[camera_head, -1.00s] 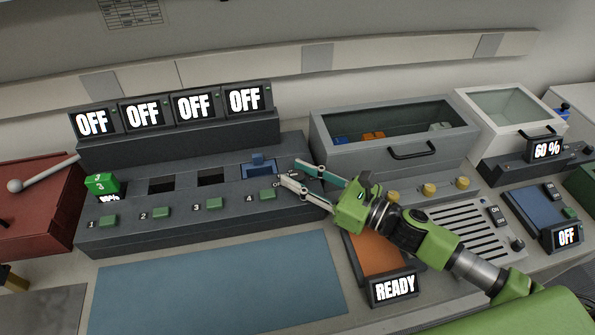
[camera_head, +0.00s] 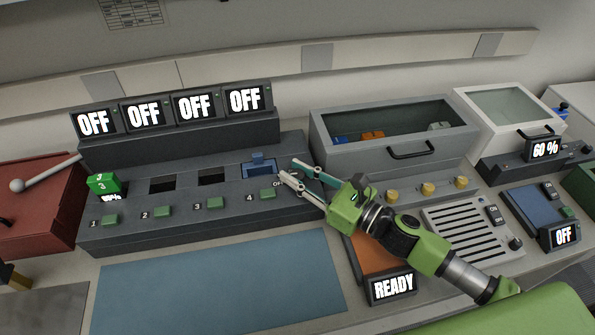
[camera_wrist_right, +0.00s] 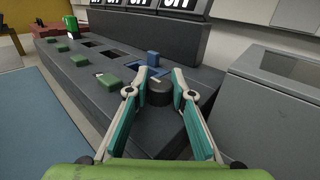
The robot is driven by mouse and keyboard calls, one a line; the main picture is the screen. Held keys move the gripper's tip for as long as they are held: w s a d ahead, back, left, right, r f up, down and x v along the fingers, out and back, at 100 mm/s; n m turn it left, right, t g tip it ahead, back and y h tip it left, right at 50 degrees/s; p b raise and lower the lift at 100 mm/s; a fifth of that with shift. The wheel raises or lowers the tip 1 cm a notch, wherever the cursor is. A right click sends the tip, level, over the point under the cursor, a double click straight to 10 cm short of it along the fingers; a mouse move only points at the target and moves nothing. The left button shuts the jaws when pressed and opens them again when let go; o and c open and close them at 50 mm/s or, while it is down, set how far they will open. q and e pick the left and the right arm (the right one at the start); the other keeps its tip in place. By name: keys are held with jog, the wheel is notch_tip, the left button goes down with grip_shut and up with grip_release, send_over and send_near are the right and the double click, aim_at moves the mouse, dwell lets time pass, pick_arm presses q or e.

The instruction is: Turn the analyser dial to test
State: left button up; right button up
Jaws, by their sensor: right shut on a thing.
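The analyser dial is a small dark round knob (camera_wrist_right: 159,96) with a pale mark on top, at the right end of the long grey console (camera_head: 200,233). My right gripper (camera_head: 291,169) reaches it from the right. In the wrist view the right gripper's fingers (camera_wrist_right: 159,76) are shut on the dial, one on each side. In the head view the fingers hide most of the dial and its lettering, so its setting cannot be read. Four displays (camera_head: 194,106) above the console all read OFF. My left gripper is not in view.
A blue battery-like block (camera_head: 258,166) sits in the console's rightmost slot; a green one (camera_head: 103,184) stands at the left. A grey lidded bin (camera_head: 345,150) is behind my right arm. A READY display (camera_head: 393,287) stands below it. The blue mat (camera_head: 215,285) is clear.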

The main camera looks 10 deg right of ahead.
jog(key=m+t+h+p, duration=0.1)
jog(key=m+t+h, duration=0.1)
jog(key=shift+a+r+h, duration=0.1)
jog(key=shift+h, duration=0.3)
jog(key=shift+m+t+h, duration=0.5)
jog(key=shift+m+h, duration=0.5)
jog(key=shift+h, duration=0.2)
jog(key=m+t+h, duration=0.1)
jog(key=m+h, duration=0.1)
jog(key=h, duration=0.1)
jog(key=shift+m+h+b, duration=0.75)
jog(key=shift+m+h, duration=0.15)
jog(key=shift+h, duration=0.6)
jog(key=o, duration=0.8)
jog(key=shift+o, duration=0.2)
